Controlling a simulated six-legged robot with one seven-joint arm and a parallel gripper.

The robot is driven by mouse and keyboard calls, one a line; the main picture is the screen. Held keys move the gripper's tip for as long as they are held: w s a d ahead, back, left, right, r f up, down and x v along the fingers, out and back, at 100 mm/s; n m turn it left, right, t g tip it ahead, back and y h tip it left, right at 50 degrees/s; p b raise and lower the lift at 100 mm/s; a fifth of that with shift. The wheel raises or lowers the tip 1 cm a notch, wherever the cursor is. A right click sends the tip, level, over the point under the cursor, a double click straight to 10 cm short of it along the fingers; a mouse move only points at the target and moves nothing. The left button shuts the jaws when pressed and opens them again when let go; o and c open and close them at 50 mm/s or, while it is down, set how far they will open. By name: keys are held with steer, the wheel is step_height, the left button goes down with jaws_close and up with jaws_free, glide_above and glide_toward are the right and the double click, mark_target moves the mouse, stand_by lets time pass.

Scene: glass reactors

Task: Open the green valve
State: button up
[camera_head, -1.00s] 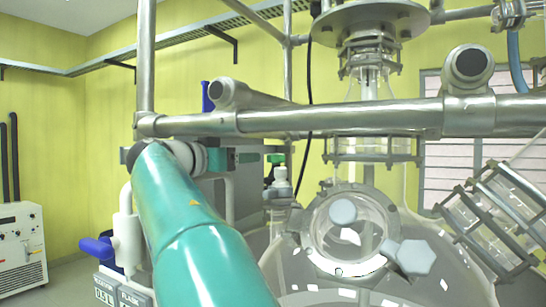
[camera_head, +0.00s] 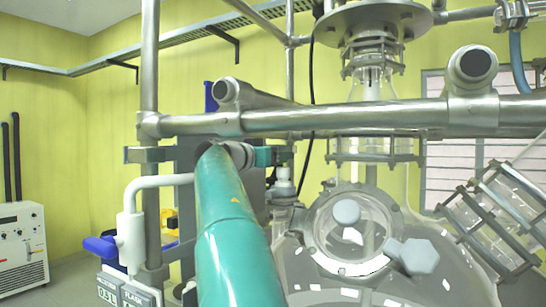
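My gripper (camera_head: 284,155) is at the middle of the view, below the horizontal steel pipe, at the top of the green valve's pale stem (camera_head: 283,187). The green handle of the valve is hidden behind or between my fingers. The stem shows directly below them, upright. My gripper is seen from behind and small, so I cannot tell whether its fingers are open or closed around the handle.
A horizontal steel pipe (camera_head: 330,119) crosses just above my arm. A vertical steel post (camera_head: 150,70) stands to the left. The large glass reactor vessel (camera_head: 320,265) fills the lower right, close to the valve. A blue-handled valve (camera_head: 101,246) is at lower left.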

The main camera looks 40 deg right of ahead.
steer(key=c, duration=1)
steer(key=shift+s+n+t, duration=0.2)
steer(key=shift+n+t, duration=0.4)
steer(key=shift+t, duration=0.6)
steer(key=o, duration=1)
steer(key=shift+a, duration=0.1)
steer(key=v, duration=1.3)
steer(key=shift+a+r, duration=0.15)
steer(key=shift+a, duration=0.15)
